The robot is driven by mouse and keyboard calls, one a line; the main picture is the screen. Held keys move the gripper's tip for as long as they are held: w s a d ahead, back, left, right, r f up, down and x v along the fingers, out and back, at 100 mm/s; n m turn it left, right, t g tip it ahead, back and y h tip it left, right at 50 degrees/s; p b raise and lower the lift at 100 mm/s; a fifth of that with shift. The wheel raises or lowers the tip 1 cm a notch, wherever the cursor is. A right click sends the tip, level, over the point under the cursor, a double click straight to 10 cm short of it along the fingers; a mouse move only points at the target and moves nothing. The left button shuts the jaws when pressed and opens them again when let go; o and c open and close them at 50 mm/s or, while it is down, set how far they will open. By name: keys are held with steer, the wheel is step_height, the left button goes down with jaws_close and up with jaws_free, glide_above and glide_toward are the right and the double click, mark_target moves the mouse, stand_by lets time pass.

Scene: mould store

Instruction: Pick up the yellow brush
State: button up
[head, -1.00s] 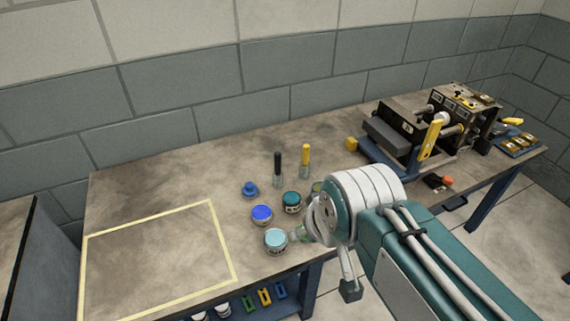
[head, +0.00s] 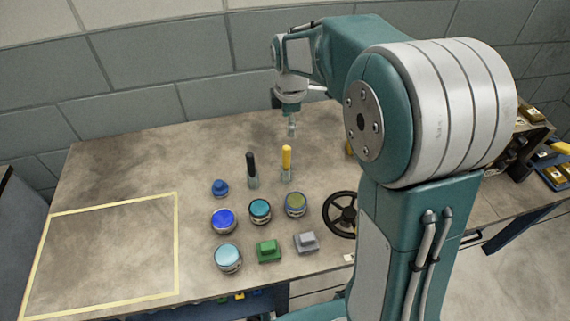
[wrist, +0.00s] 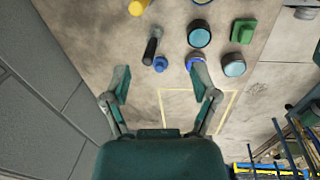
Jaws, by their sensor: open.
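The yellow brush (head: 287,160) stands upright on the bench, its yellow handle up and its lower part grey. In the wrist view the yellow brush (wrist: 138,7) is cut off by the top edge, ahead of the fingers. My gripper (head: 292,128) is above the bench, just beyond and above the yellow handle in the head picture, apart from it. In the wrist view my gripper (wrist: 166,84) has its two fingers wide apart with nothing between them.
A black-handled brush (head: 251,165) stands left of the yellow one. The taped rectangle (head: 177,240) is empty.

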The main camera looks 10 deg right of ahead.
mark_target(286, 158)
steer(key=w+f+n, duration=0.2)
steer(key=f, duration=0.1)
steer(key=w+f+n+g, duration=0.1)
steer(key=w+f+n, duration=0.1)
steer(key=f, duration=0.1)
steer(key=w+f+n, duration=0.1)
steer(key=w+f, duration=0.1)
steer(key=f, duration=0.1)
steer(key=shift+w+d+f+n, duration=0.3)
steer(key=shift+w+n, duration=0.05)
steer(key=shift+n, duration=0.05)
steer(key=shift+d+f, duration=0.1)
steer(key=shift+f, duration=0.25)
steer(key=f, duration=0.5)
steer(key=shift+a+f, duration=0.15)
steer(key=shift+a, duration=0.05)
steer(key=f, duration=0.5)
steer(key=shift+s+d+f, duration=0.1)
steer(key=shift+s+d, duration=0.15)
steer(key=shift+d, duration=0.05)
steer(key=shift+c, duration=0.4)
jaws_close()
